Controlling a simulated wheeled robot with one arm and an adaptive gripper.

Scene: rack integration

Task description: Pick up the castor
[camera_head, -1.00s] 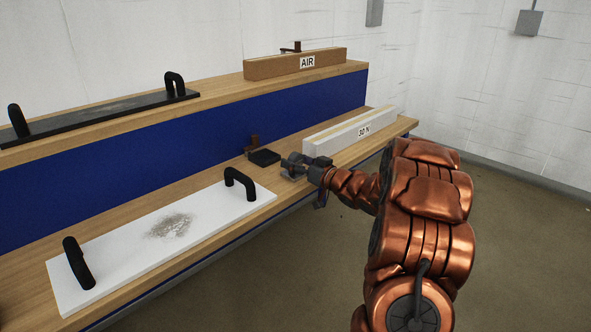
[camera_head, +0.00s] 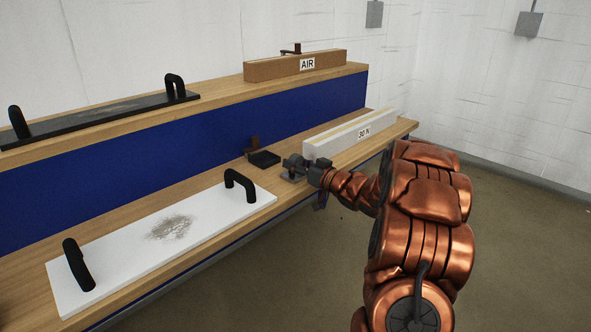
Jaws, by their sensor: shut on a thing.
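My gripper (camera_head: 293,165) is at the end of my copper-coloured arm, low over the front part of the lower wooden shelf. It is shut on a small grey thing at its fingertips, which I take to be the castor (camera_head: 291,177). The castor's flat grey base shows just under the fingers; the rest is hidden by the gripper. I cannot tell whether its base still touches the shelf.
A black open tray (camera_head: 264,160) lies just behind my gripper. A white beam marked 30 N (camera_head: 350,135) is to the right. A white plate with black handles (camera_head: 125,248) lies to the left. A beam marked AIR (camera_head: 275,69) stands on the upper shelf.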

